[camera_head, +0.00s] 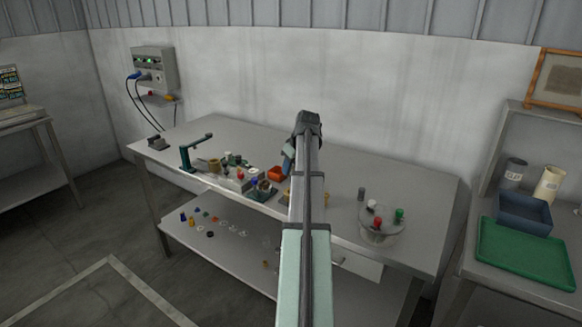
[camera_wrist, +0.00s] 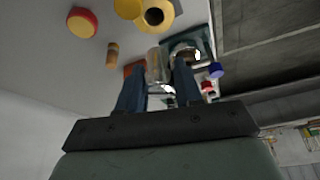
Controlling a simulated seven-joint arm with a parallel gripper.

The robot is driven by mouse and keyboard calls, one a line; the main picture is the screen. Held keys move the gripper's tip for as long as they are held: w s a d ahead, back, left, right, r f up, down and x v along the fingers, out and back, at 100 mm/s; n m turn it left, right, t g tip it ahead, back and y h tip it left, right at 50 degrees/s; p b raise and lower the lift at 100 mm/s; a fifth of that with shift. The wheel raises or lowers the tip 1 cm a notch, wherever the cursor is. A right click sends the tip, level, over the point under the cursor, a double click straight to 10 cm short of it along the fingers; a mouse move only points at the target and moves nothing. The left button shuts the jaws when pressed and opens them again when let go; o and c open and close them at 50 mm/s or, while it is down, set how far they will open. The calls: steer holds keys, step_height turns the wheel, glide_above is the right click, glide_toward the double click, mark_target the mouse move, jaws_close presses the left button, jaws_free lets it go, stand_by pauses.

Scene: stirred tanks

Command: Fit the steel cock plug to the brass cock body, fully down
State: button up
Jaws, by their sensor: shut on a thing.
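My gripper (camera_wrist: 160,72) is shut on a grey metal piece, the steel cock plug (camera_wrist: 155,62), which shows between the two blue fingers in the wrist view. In the head view my gripper (camera_head: 288,158) is above the bench, partly behind my own arm, and the plug cannot be made out there. The brass cock body (camera_head: 264,185) appears to be the small brass-coloured piece on a dark teal base, just left of my arm. In the wrist view a teal base with a round metal part (camera_wrist: 186,50) lies just beyond the right finger. The plug looks apart from it.
An orange-red tray (camera_head: 277,174) stands close by my gripper. Several small parts crowd the bench to the left, near a teal stand (camera_head: 186,158). A round holder (camera_head: 380,232) with coloured pieces is at right. The back of the bench (camera_head: 390,170) is mostly clear.

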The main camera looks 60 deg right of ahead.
steer(key=shift+f, duration=0.2)
steer(key=shift+f, duration=2.8)
steer(key=shift+f, duration=0.85)
stand_by(0.5)
steer(key=o, duration=1.1)
steer(key=shift+c, duration=0.2)
steer(key=shift+o, duration=0.5)
steer(key=shift+d, duration=0.1)
steer(key=shift+c, duration=0.3)
steer(key=o, duration=0.4)
steer(key=shift+o, duration=0.2)
steer(key=shift+r, duration=0.1)
